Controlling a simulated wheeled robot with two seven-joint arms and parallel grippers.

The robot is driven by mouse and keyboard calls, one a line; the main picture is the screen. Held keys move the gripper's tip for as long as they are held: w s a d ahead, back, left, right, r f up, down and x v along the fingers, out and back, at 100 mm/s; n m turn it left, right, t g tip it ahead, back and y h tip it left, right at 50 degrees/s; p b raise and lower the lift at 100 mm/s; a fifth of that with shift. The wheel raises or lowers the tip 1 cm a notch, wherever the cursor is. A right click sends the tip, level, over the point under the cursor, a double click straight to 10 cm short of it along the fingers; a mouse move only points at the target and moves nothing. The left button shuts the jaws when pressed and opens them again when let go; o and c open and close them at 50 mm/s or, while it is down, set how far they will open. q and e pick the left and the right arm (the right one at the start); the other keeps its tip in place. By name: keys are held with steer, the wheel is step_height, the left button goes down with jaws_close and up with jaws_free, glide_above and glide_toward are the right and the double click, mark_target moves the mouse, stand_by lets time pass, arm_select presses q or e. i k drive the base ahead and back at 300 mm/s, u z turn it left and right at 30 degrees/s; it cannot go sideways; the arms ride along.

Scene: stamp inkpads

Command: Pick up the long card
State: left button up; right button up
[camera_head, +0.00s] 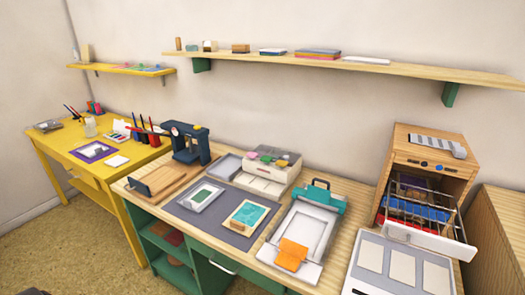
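I cannot tell for sure which thing is the long card. Several pale card-like pieces, one of them here (403,267), lie side by side on a white board (386,285) at the front right. A flat white piece (366,60) lies on the long wall shelf. A small white card (117,161) lies on the yellow desk. An orange piece (292,254) lies at the front of a white and teal tray device (305,228). Neither of my grippers is in view.
The wooden bench (240,262) holds a grey mat (228,228) with two framed pads, a dark blue press (188,143) and a box of coloured pads (268,172). A wooden cabinet (398,150) with an open drawer stands at the right. The yellow desk (60,150) is far left.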

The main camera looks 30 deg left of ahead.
mark_target(200, 198)
steer(key=z, duration=0.95)
steer(key=k, duration=0.95)
steer(key=u, duration=0.9)
steer(key=i, duration=0.5)
